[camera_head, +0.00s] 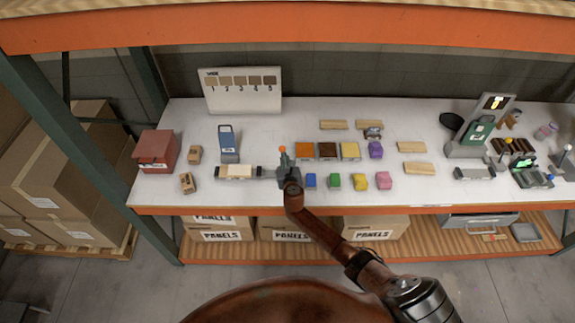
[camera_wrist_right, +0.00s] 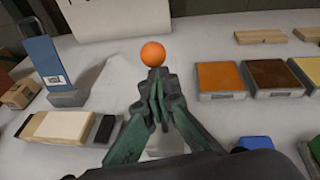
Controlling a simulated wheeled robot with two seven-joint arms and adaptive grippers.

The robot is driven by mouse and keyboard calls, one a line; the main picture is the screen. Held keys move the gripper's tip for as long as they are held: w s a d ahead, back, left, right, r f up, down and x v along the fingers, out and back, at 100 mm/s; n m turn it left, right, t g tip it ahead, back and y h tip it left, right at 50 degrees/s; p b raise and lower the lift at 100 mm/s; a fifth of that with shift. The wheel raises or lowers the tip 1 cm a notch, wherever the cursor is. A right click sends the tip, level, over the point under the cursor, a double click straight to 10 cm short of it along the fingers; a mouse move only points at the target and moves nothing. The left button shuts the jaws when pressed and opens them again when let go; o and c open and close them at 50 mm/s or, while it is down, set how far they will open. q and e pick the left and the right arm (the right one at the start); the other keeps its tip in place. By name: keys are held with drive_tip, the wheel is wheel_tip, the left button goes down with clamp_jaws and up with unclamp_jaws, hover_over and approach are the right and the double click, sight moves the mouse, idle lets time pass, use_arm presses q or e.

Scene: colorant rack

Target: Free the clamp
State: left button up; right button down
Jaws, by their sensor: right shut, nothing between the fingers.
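The clamp (camera_head: 257,172) lies near the front of the white bench, left of centre, with a pale wooden piece (camera_head: 238,171) in it. In the right wrist view, the wooden piece (camera_wrist_right: 62,127) lies left of my fingers, with a dark jaw pad (camera_wrist_right: 104,128) at its right end. An orange ball knob (camera_head: 283,149) shows at the clamp's right end. In the wrist view the knob (camera_wrist_right: 153,54) appears just beyond my fingertips; its stem is hidden. My right gripper (camera_head: 287,172) is shut and empty; contact with the knob or lever cannot be told. My left gripper is not in view.
A blue upright device (camera_head: 228,141) stands behind the clamp. Orange, brown and yellow blocks (camera_head: 327,151) sit right of the knob, with small coloured pieces (camera_head: 335,181) in front. A red box (camera_head: 157,149) stands left. An orange shelf beam (camera_head: 300,27) crosses above.

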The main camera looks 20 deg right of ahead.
sight(284, 151)
drive_tip(key=shift+w+d+r, duration=0.1)
drive_tip(key=shift+w+r, duration=0.75)
drive_tip(key=shift+w, duration=0.25)
drive_tip(key=shift+w+d+f+b, duration=0.3)
drive_tip(key=shift+w+d+b, duration=0.15)
drive_tip(key=shift+w, duration=0.1)
drive_tip(key=shift+d, duration=0.15)
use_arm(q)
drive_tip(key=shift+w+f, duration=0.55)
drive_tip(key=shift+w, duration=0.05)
use_arm(e)
drive_tip(key=shift+r, duration=0.1)
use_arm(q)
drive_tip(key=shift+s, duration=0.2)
use_arm(e)
drive_tip(key=shift+w+d+r, duration=0.1)
